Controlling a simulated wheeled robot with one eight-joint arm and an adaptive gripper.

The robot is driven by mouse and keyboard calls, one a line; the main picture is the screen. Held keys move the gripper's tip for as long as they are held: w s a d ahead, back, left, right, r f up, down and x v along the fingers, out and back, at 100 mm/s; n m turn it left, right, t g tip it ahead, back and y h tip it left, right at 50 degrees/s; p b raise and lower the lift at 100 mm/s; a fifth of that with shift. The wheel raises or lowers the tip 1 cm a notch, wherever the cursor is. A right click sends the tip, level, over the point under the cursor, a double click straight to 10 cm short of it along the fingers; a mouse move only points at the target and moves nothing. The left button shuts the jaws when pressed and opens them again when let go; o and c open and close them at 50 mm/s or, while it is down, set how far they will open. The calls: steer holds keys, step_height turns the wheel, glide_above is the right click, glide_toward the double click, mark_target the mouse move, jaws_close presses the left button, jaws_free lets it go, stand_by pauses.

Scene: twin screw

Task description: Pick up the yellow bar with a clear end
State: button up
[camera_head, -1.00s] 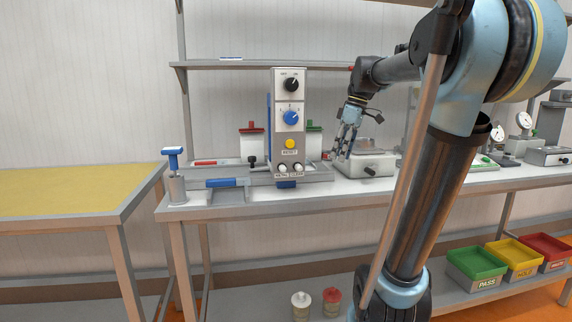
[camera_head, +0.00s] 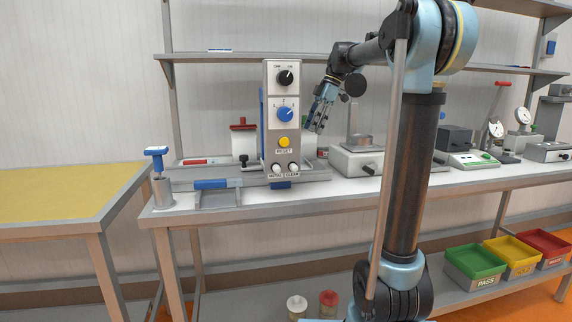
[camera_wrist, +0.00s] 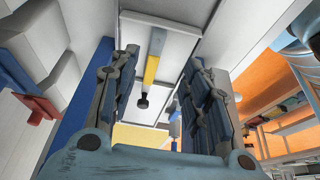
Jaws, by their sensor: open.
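In the wrist view a flat bar (camera_wrist: 151,68) lies lengthwise in a light grey channel. Its near part is yellow and its far part looks pale grey; I cannot tell whether that end is clear. My gripper (camera_wrist: 162,62) is open, with one finger on each side of the bar in the picture. Nothing shows between the fingers but the scene beyond, and the gap to the bar is hard to judge. In the head view my gripper (camera_head: 317,124) hangs just right of the upright control panel. I cannot make out the bar there.
The tall control panel (camera_head: 282,130) with knobs stands close left of my gripper. A grey boxed device (camera_head: 357,160) with a plate on top sits to the right. A blue-handled tool (camera_head: 157,165) stands at the bench's left end. Green, yellow and red bins are below right.

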steer(key=x, duration=0.7)
steer(key=shift+r, duration=0.1)
steer(key=shift+w+x, duration=0.15)
steer(key=shift+x, duration=1.15)
steer(key=shift+w+x, duration=0.1)
steer(key=shift+x, duration=1.25)
jaws_close()
